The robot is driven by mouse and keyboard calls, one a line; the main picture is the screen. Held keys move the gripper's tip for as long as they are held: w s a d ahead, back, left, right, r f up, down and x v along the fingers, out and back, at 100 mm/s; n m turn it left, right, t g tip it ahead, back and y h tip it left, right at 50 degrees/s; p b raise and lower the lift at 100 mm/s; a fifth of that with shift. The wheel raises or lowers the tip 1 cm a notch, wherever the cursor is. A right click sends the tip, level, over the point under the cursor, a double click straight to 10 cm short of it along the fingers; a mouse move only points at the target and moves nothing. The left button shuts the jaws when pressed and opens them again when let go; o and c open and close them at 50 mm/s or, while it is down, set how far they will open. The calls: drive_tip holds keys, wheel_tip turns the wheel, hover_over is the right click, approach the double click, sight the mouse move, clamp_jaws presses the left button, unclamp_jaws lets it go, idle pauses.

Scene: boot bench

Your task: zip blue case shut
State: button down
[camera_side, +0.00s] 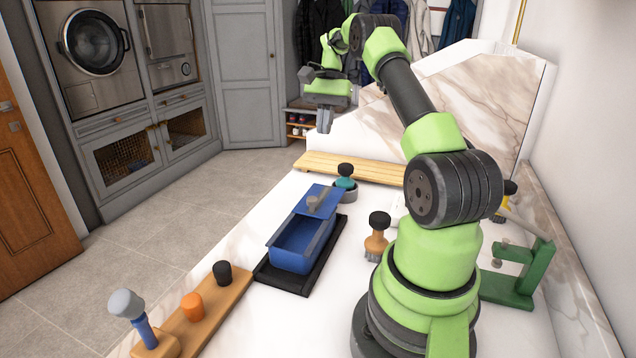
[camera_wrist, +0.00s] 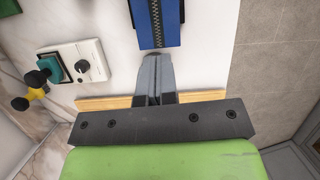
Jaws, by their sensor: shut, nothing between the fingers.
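The blue case (camera_side: 298,243) sits in a black tray on the white bench. Its near part is open, showing a hollow inside. My gripper (camera_side: 324,127) is raised above the bench's far end, beyond the case. Its fingers (camera_wrist: 156,62) are shut and empty, just short of the case end in the wrist picture.
The black tray (camera_side: 287,282) holds the case. A wooden board (camera_side: 350,168) lies behind it. A wooden rack (camera_side: 215,318) with several knobs is at front left; a green stand (camera_side: 528,282) is right.

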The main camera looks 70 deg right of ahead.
drive_tip(key=s+d+f, duration=0.1)
drive_tip(key=f, duration=0.1)
approach(315, 208)
drive_tip(key=shift+m, duration=0.4)
drive_tip(key=f, duration=0.1)
drive_tip(key=d+f, duration=0.1)
drive_tip(key=f, duration=0.1)
drive_tip(key=d+f, duration=0.1)
drive_tip(key=shift+d+f, duration=0.2)
drive_tip(key=shift+f, duration=0.05)
drive_tip(key=shift+a+r, duration=0.15)
drive_tip(key=shift+a, duration=1.65)
drive_tip(key=a, duration=1.1)
drive_tip(key=shift+a, duration=0.3)
